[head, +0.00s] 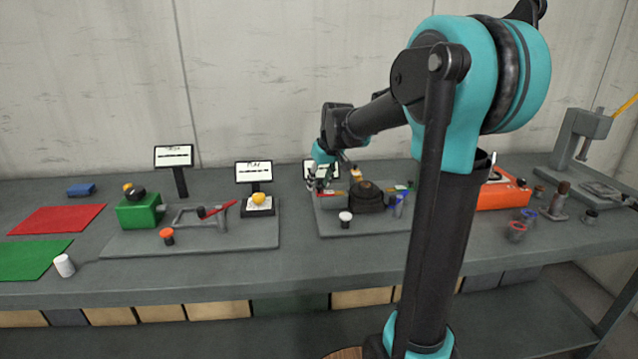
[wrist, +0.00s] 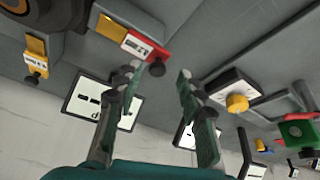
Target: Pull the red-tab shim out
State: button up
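The red tab (wrist: 146,46) with a white label shows at the top centre of the wrist view. A yellow-orange strip (wrist: 112,29) runs from it toward a dark round body (wrist: 68,12) at the upper left. In the head view the red tab (head: 326,192) is small, beside the dark jack-like body (head: 367,198). My gripper (wrist: 160,72) is open, with nothing between its fingers. Its left fingertip is close to the red tab; I cannot tell whether they touch. In the head view my gripper (head: 320,183) is over the left part of the middle plate.
A yellow tag (wrist: 36,57) hangs beside the dark body. Signs (head: 254,172) stand along the back. A left plate (head: 130,243) holds a red-handled jack (head: 216,210) and a green block (head: 140,211). A white-topped knob (head: 345,217) stands at the middle plate's front. An orange box (head: 503,194) is at right.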

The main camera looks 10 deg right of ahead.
jog(key=v, duration=1.1)
jog(key=shift+s+r, duration=0.25)
